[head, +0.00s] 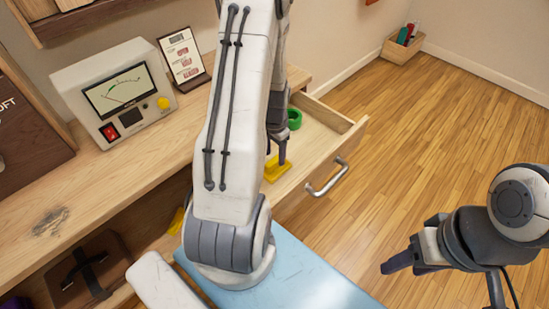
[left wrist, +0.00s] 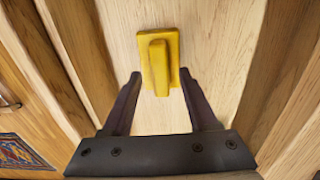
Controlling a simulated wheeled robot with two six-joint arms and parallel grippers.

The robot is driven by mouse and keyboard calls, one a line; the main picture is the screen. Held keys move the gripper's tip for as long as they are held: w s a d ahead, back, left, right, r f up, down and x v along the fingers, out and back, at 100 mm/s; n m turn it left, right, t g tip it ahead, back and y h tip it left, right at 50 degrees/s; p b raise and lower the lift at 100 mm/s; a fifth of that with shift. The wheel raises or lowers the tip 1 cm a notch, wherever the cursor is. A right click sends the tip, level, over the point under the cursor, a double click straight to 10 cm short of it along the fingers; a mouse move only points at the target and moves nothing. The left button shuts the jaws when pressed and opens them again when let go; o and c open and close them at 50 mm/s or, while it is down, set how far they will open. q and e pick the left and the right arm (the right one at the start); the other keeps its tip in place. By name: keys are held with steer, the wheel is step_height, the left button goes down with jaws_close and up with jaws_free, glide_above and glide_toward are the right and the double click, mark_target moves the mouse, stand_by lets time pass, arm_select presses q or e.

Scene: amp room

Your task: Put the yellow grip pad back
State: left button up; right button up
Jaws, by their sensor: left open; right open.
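The yellow grip pad (head: 276,168) lies in the open drawer (head: 318,163), partly hidden by my left arm in the head view. In the left wrist view the pad (left wrist: 159,58) is a flat yellow plate with a raised handle, lying on the pale drawer floor. My left gripper (left wrist: 160,78) is open, with its two fingertips on either side of the pad's near end; I cannot tell whether they touch it. In the head view the left gripper (head: 276,160) is over the drawer. My right gripper (head: 400,262) is out over the floor at the right, with nothing in it.
A green ring-shaped thing (head: 294,119) sits in the drawer's far part. The drawer's metal handle (head: 327,178) sticks out from its front. A meter box (head: 120,90) and a framed card (head: 184,58) stand on the bench.

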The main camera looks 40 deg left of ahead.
mark_target(275, 160)
arm_select(q)
step_height(275, 160, up, 9)
steer(key=d+r+m, duration=0.1)
steer(key=d+r, duration=0.3)
steer(key=d, duration=0.5)
steer(key=d+r+m, duration=0.2)
steer(key=d+r, duration=0.1)
steer(key=d, duration=0.5)
steer(key=s+d+r+m+h, duration=0.1)
steer(key=s+d+r+m, duration=0.2)
steer(key=s+d, duration=1.1)
step_height(275, 160, up, 3)
steer(key=shift+s+f+p, duration=0.2)
steer(key=shift+s+p, duration=0.25)
steer(key=shift+s, duration=0.6)
step_height(275, 160, up, 8)
steer(key=p, duration=0.8)
steer(key=shift+r, duration=0.15)
